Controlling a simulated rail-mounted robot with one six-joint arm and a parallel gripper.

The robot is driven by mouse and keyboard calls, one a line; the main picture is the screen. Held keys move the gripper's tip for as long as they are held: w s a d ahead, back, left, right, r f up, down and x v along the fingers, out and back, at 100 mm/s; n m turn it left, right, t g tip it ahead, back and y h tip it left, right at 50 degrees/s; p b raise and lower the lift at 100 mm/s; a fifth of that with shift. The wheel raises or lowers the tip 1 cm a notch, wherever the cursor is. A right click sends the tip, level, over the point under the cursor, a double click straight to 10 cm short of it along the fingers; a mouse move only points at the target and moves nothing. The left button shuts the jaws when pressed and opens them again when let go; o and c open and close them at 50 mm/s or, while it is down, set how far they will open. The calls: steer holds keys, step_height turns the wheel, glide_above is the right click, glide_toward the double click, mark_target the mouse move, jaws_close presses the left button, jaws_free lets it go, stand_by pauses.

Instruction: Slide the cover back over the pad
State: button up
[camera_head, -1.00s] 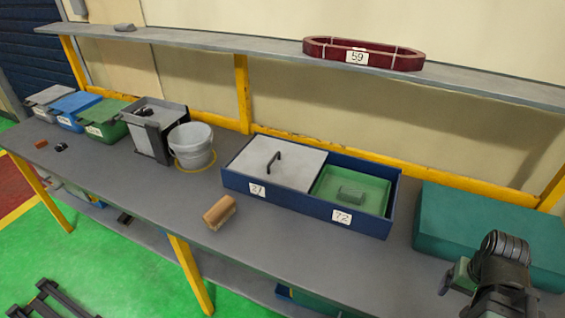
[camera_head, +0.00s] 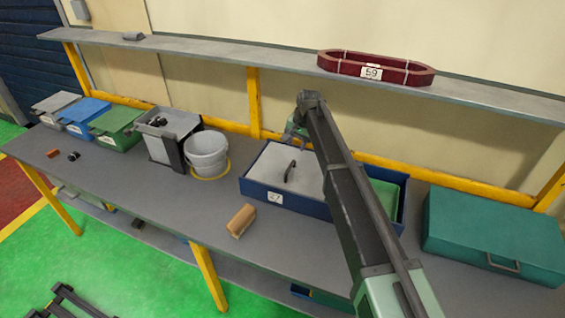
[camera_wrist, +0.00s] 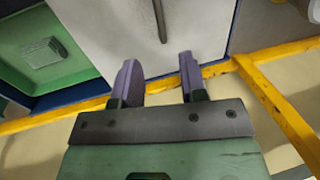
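The pale grey cover (camera_head: 265,165) with a dark bar handle (camera_head: 289,171) lies over the left side of the blue tray (camera_head: 300,203). The right side is uncovered and green (camera_head: 388,192), mostly hidden behind my arm. In the wrist view the cover (camera_wrist: 105,25) and its handle (camera_wrist: 159,18) show at the top. In the head view my gripper (camera_head: 295,132) is above the tray's back.
A white bucket (camera_head: 207,153) stands left of the tray, and a teal case (camera_head: 495,235) right of it. A brown block (camera_head: 241,220) lies in front. A shelf with a dark red ring (camera_head: 375,67) runs above, behind the bench.

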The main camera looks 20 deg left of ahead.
mark_target(290, 166)
steer(key=f+b, duration=0.3)
steer(key=a+f+b, duration=0.1)
steer(key=f+b, duration=0.3)
steer(key=a+f+b, duration=0.1)
steer(key=f+b, duration=0.2)
steer(key=f, duration=0.1)
steer(key=shift+b, duration=0.3)
steer(key=shift+r, duration=0.1)
jaws_close()
